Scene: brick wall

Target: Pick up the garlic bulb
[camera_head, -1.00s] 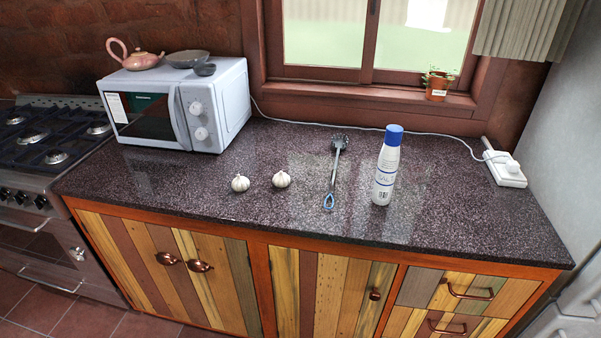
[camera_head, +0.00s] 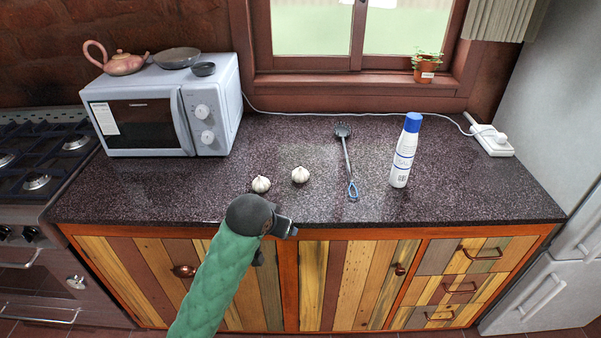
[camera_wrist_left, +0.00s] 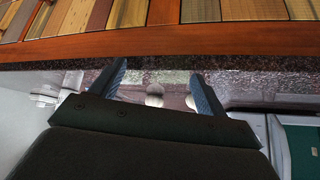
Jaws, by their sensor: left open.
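Two white garlic bulbs sit side by side on the dark speckled counter in the head view, a left one (camera_head: 261,184) and a right one (camera_head: 300,174). My left gripper (camera_head: 277,243) is in front of the counter's front edge, on the near side of the bulbs and apart from them. In the left wrist view its two fingers (camera_wrist_left: 160,72) are spread with nothing held. Two pale bulbs show between them in that view, a left one (camera_wrist_left: 154,100) and a right one (camera_wrist_left: 190,102), partly cut off by the gripper body. My right gripper is not in view.
A slotted utensil (camera_head: 347,165) lies right of the bulbs, and a white bottle with a blue cap (camera_head: 403,160) stands beyond it. A microwave (camera_head: 165,112) stands at the back left. The counter (camera_head: 450,190) is clear at the right front.

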